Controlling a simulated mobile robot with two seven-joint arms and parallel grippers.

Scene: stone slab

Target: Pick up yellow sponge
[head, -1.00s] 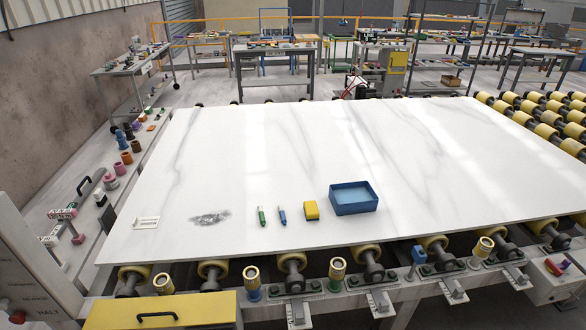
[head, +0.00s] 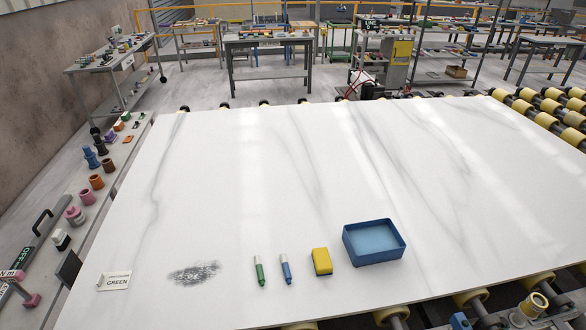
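The yellow sponge (head: 321,262) is a small block lying on the white marble slab (head: 230,200), near its front edge. It sits between the blue marker (head: 285,269) on its left and the blue tray (head: 374,242) on its right, apart from both. Nothing covers it. Neither of my grippers shows in the head view.
A green marker (head: 260,271), a dark grey smudge (head: 194,273) and a small label reading GREEN (head: 114,281) are left of the sponge. The tray looks empty. Yellow rollers (head: 390,316) line the front edge. The slab's middle and back are clear.

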